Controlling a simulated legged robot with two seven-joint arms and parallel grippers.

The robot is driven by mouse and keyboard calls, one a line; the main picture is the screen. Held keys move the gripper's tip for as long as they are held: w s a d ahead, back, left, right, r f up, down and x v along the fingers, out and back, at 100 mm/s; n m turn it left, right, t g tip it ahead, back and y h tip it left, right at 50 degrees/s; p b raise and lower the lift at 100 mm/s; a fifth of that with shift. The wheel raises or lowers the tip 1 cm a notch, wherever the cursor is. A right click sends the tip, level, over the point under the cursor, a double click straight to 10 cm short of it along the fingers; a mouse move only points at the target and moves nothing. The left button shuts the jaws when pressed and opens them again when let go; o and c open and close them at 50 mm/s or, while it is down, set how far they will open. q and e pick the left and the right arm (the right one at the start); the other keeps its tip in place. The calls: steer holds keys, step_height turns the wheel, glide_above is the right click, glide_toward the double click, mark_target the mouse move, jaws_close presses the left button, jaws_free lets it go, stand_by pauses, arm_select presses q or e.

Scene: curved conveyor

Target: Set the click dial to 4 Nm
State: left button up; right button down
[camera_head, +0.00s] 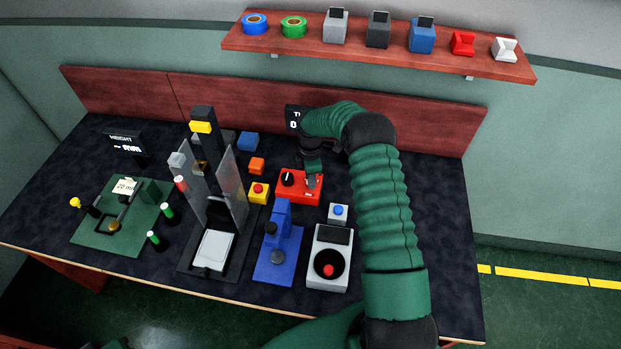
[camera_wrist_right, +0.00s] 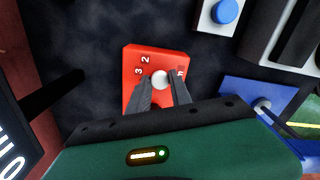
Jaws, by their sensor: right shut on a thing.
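The red dial box (camera_head: 298,197) sits on the dark table right of centre. My right gripper (camera_head: 312,179) reaches down onto the box's right part. In the right wrist view, the red face (camera_wrist_right: 133,62) shows the numerals 2 and 3 on the left and a partly hidden numeral on the right. My right gripper (camera_wrist_right: 162,84) is shut on a pale round knob (camera_wrist_right: 160,79) there. Its pointer direction cannot be told. My left gripper is not in view.
A black display (camera_head: 293,118) behind the box is partly hidden by my right arm. A yellow box with a red button (camera_head: 259,190) stands close left of the dial box. A blue fixture (camera_head: 279,245) and a grey box with a blue button (camera_head: 338,213) stand in front.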

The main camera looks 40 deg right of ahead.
stand_by(0.3)
steer(key=c, duration=1.6)
jaws_free()
steer(key=o, duration=0.4)
steer(key=shift+w+f, duration=0.1)
steer(key=shift+w, duration=0.05)
steer(key=shift+o, duration=0.2)
step_height(320, 180, up, 17)
steer(key=shift+f+b, duration=0.15)
steer(key=shift+b, duration=0.3)
steer(key=shift+d, duration=0.15)
